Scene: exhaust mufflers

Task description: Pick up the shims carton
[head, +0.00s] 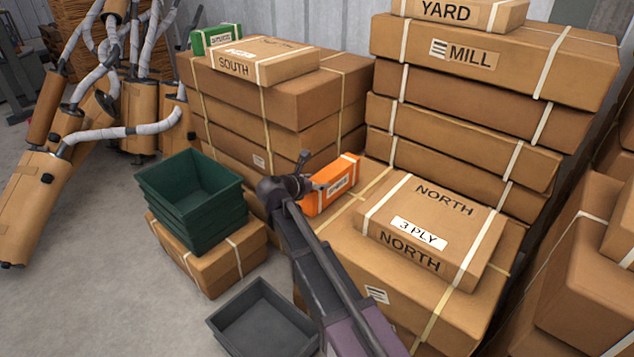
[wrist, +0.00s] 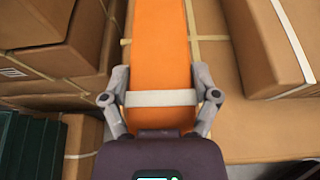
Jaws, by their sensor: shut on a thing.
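An orange carton (head: 333,186) with white straps and a small white label stands at the left edge of the large carton stack. Its label is too small to read for certain, so I cannot confirm it says shims. My gripper (wrist: 161,88) is shut on this orange carton (wrist: 160,45), one finger on each long side, near a white strap. In the head view my arm comes from the lower right and its wrist hides the carton's near left part. I cannot tell whether the carton's underside touches the stack.
A flat NORTH carton (head: 428,225) lies right of the orange carton. A SOUTH carton (head: 255,62) and a small green carton (head: 216,37) top the stack behind. Green bins (head: 190,195) and a grey open tray (head: 263,318) stand left of my arm. Mufflers (head: 35,205) lean far left.

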